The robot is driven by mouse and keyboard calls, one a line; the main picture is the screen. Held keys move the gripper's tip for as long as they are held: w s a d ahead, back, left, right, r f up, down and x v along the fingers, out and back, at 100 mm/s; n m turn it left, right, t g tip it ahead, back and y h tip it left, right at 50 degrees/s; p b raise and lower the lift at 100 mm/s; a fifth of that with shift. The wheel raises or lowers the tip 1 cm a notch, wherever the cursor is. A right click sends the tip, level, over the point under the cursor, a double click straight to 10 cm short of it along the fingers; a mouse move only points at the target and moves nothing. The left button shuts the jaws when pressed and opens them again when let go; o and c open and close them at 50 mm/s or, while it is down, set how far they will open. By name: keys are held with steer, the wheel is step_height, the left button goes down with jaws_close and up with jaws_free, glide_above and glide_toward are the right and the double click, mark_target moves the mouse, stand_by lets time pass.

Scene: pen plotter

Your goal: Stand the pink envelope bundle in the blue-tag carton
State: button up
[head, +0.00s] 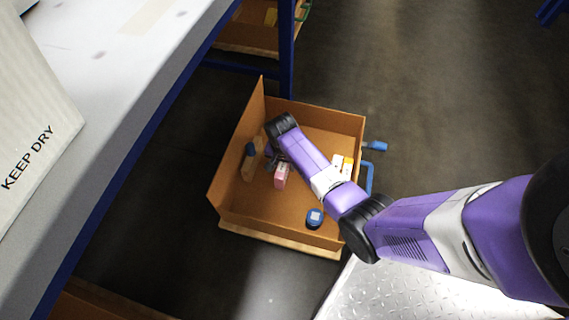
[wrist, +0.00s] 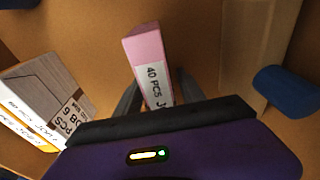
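The pink envelope bundle (head: 281,177) is a small pink block with a white label, inside the open brown carton (head: 245,205). A blue tag-like piece (head: 375,146) sticks out at the carton's right side. My gripper (head: 273,160) reaches down into the carton, partly hidden by my forearm. In the wrist view the pink bundle (wrist: 147,62) lies between the dark fingers of my gripper (wrist: 157,90), which flank it closely and appear shut on it. The bundle's lower end is hidden by the gripper body. Its contact with the carton floor cannot be seen clearly.
Inside the carton are a brown item with a blue top (head: 250,160), a dark blue round item (head: 314,218) and white-and-yellow packs (head: 343,165). Grey labelled packs (wrist: 48,88) show beside my gripper. A white worktable (head: 120,60) stands left of the carton.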

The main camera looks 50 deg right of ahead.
stand_by(0.3)
steer(key=r+p, duration=0.2)
steer(key=r, duration=0.2)
steer(key=a+r+p, duration=0.1)
steer(key=r+p, duration=0.1)
steer(key=r, duration=0.2)
steer(key=r+p, duration=0.3)
steer(key=r, duration=0.1)
steer(key=shift+s+a+r, duration=0.1)
steer(key=shift+s+a, duration=0.1)
steer(key=shift+s, duration=0.05)
steer(key=shift+s+a+f, duration=0.1)
steer(key=shift+a+f, duration=0.1)
steer(key=shift+a, duration=0.05)
steer(key=s+a+n+t, duration=0.65)
steer(key=s+a, duration=0.45)
steer(key=a, duration=0.2)
steer(key=s+a+r+n+t, duration=0.2)
steer(key=s+r, duration=0.2)
steer(key=r, duration=0.6)
steer(key=s+a+r+n+t+y, duration=0.1)
steer(key=s+r, duration=0.4)
steer(key=r, duration=0.5)
steer(key=s+a+r+n+t, duration=0.2)
steer(key=s+r+n+t, duration=0.2)
steer(key=r, duration=0.6)
steer(key=shift+s+a+r+t, duration=0.15)
steer(key=shift+a+t, duration=0.25)
steer(key=shift+t, duration=0.15)
steer(key=shift+n, duration=0.25)
